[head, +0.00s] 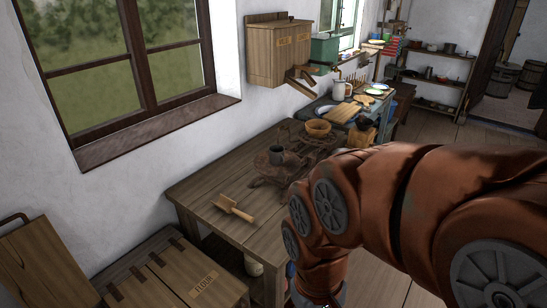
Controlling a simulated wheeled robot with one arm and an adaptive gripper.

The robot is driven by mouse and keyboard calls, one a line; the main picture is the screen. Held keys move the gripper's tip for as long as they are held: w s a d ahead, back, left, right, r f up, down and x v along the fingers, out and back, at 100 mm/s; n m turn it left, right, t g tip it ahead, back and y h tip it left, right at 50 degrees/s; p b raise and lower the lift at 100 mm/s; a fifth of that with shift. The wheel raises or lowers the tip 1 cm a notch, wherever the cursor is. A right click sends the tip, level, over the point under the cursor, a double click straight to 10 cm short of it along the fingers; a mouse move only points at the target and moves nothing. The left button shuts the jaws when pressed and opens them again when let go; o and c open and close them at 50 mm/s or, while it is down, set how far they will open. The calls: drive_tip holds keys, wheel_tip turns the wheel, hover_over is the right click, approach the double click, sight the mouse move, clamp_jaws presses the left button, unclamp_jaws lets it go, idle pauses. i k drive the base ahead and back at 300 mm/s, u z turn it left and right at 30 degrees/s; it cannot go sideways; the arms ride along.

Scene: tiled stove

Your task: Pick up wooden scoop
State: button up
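The wooden scoop (233,207) is pale and lies on the wooden table (200,187), near its front left part. Nothing covers it. My orange-brown arm fills the right and lower middle of the head view and runs down past the table's right side to the bottom edge. My gripper is not visible, as the arm leaves the picture at the bottom. The arm is to the right of the scoop and apart from it in the picture.
A dark metal scale-like object (290,165) stands behind the scoop, with a wooden bowl (318,128) farther back. A flour chest (165,275) stands in front at the left. A wooden cabinet (275,55) hangs above. The tabletop around the scoop is clear.

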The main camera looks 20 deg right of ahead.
sight(228, 205)
drive_tip(key=z, duration=1.05)
drive_tip(key=i, duration=0.9)
drive_tip(key=u, duration=2.7)
